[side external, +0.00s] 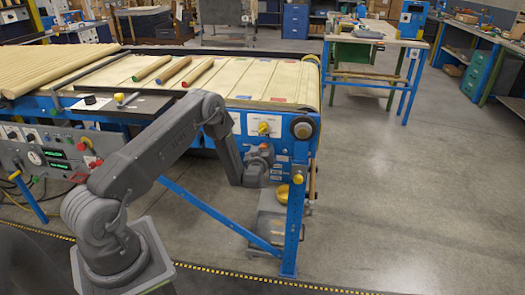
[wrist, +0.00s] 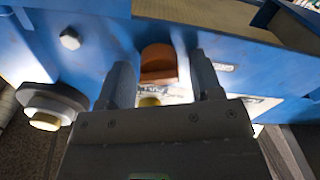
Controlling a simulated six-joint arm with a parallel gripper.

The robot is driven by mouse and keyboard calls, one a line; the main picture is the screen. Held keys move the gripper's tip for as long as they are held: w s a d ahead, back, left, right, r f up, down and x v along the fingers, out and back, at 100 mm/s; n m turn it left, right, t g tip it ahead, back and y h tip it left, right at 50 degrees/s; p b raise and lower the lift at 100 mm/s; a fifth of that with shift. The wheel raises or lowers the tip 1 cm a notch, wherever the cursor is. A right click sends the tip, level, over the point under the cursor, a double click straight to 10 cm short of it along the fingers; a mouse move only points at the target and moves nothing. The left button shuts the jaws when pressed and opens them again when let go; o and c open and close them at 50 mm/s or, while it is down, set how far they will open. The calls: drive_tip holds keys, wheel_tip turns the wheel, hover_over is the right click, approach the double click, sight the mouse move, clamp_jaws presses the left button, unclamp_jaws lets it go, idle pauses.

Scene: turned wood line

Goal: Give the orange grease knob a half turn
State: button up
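The orange grease knob (wrist: 159,65) shows in the wrist view between and just past my two fingertips, in front of the blue frame. My gripper (wrist: 160,78) is open, with a gap visible between each finger and the knob. In the side external view my gripper (side external: 262,160) is at the blue end leg of the conveyor, and a small orange part of the knob (side external: 265,147) shows above it. Whether the fingers reach alongside the knob or stop short of it cannot be told.
A yellow knob (side external: 263,128) on a white plate sits just above my gripper. A dark end roller (side external: 304,128) is to its right. Several coloured-end rods lie on the belt (side external: 245,82). The floor to the right is clear.

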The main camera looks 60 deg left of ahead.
drive_tip(key=c, duration=0.8)
drive_tip(key=shift+m, duration=1.6)
drive_tip(key=o, duration=0.9)
drive_tip(key=v, duration=1.4)
drive_tip(key=shift+w, duration=0.1)
